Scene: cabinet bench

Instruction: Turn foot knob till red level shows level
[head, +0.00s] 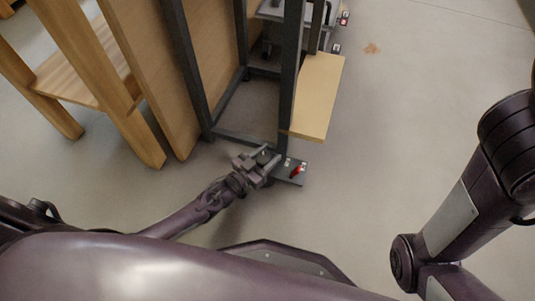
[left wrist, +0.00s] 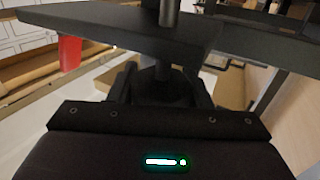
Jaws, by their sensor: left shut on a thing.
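A dark metal frame stands on the floor, with a dark foot plate (head: 292,181) at its near corner. A small red piece (head: 296,171), likely the red level, sits on this plate beside white labels. It is too small to read its tilt. In the left wrist view, a red piece (left wrist: 69,53) hangs at the edge of a dark plate (left wrist: 120,30). My left gripper (head: 264,157) reaches the foot, left of the red piece. It is shut on the dark foot knob (left wrist: 163,85), below the plate, mostly hidden by the fingers. My right gripper is out of view.
A wooden stool or bench (head: 85,70) and a tall wooden panel (head: 160,75) stand left of the frame. A light wooden board (head: 319,95) juts out on its right. More feet with red marks (head: 345,15) show farther back. The floor (head: 420,120) right of the frame is clear.

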